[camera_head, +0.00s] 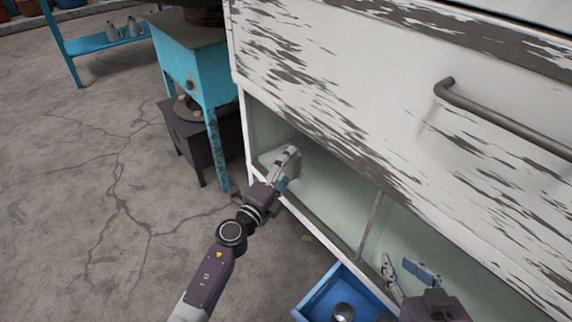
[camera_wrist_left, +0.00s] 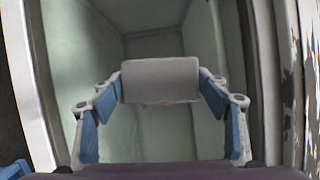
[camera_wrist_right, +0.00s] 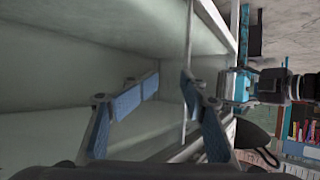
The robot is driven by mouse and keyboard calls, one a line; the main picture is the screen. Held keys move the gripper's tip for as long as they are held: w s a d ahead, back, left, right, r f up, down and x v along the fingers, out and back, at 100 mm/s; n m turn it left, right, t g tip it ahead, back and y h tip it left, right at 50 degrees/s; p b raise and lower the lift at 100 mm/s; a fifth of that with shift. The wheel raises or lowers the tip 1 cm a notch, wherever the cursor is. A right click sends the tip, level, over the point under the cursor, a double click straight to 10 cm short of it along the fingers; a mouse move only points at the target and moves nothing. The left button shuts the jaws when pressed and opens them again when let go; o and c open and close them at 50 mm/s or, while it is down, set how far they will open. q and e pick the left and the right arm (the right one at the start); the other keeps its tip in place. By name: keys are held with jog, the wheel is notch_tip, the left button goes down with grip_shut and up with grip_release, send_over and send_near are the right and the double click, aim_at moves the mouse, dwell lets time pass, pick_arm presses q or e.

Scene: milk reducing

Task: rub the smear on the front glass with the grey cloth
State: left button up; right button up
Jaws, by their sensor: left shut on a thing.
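My left gripper (camera_head: 287,166) is at the left bay of the white cabinet's lower front. In the left wrist view the left gripper (camera_wrist_left: 160,84) is shut on the grey cloth (camera_wrist_left: 160,75), which looks like a folded, rounded pad between the two fingertips. A faint brownish mark (camera_wrist_left: 160,103) shows just under the cloth; I cannot tell whether it is the smear. The pale green glass front (camera_head: 325,190) lies behind the gripper. My right gripper (camera_head: 406,268) is open and empty at the right bay; its spread fingers also show in the right wrist view (camera_wrist_right: 172,88).
The peeling white cabinet (camera_head: 340,75) has a grey bar handle (camera_head: 505,125) above. A thin upright divider (camera_head: 371,222) parts the bays. A blue crate (camera_head: 318,298) with round metal items is on the floor below. A turquoise stand (camera_head: 190,70) is at left; open concrete floor lies beyond.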

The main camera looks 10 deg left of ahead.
aim_at(303, 166)
pick_arm(q)
jog(key=shift+s+d+p, duration=0.2)
jog(key=shift+s+d, duration=0.4)
jog(key=shift+d, duration=0.2)
jog(key=shift+s+d+p, duration=0.2)
jog(key=shift+s+d, duration=0.4)
jog(key=shift+d, duration=0.15)
pick_arm(e)
jog(key=s+f, duration=0.1)
jog(key=d+f+g, duration=0.1)
jog(key=s+f+g, duration=0.1)
jog(key=shift+s+d+f+h, duration=0.15)
jog(key=shift+s+f+h, duration=0.15)
jog(key=shift+s+h, duration=0.1)
pick_arm(q)
jog(key=shift+s+a, duration=0.8)
jog(key=shift+s, duration=0.15)
jog(key=shift+s+a, duration=0.75)
jog(key=shift+s, duration=0.2)
jog(key=shift+s+a, duration=0.4)
jog(key=shift+s, duration=0.05)
pick_arm(e)
jog(key=shift+s+d+f+g, duration=0.1)
jog(key=shift+s+f+g, duration=0.15)
jog(key=shift+f+g, duration=0.05)
